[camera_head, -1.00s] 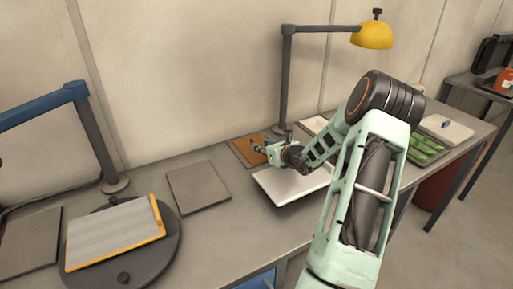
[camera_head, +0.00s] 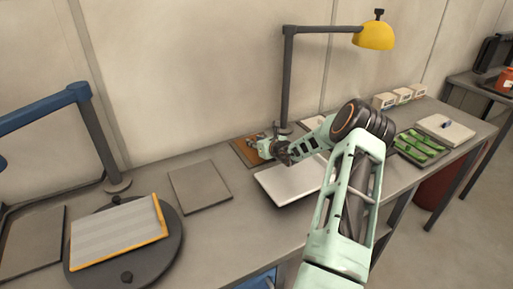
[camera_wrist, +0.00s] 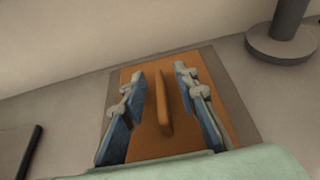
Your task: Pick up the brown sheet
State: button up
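The brown sheet (camera_head: 243,149) lies on a grey mat at the back of the table, beside the lamp base. In the wrist view the brown sheet (camera_wrist: 155,146) fills the middle, with a narrow upright brown ridge (camera_wrist: 162,103) standing on it. My gripper (camera_head: 260,145) is over the sheet. In the wrist view my gripper (camera_wrist: 157,85) is open, one blue-grey finger on each side of the ridge, with gaps between. I cannot tell whether the fingertips touch the sheet. My gripper hides the sheet's right part in the head view.
A yellow lamp (camera_head: 372,36) stands on a grey post (camera_head: 287,80) close behind my gripper. A white tray (camera_head: 290,184) lies in front. A grey mat (camera_head: 200,186) is to the left. A green-striped tray (camera_head: 420,146) and small boxes (camera_head: 403,95) stand to the right.

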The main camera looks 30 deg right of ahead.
jog(key=shift+c, duration=0.5)
grip_shut()
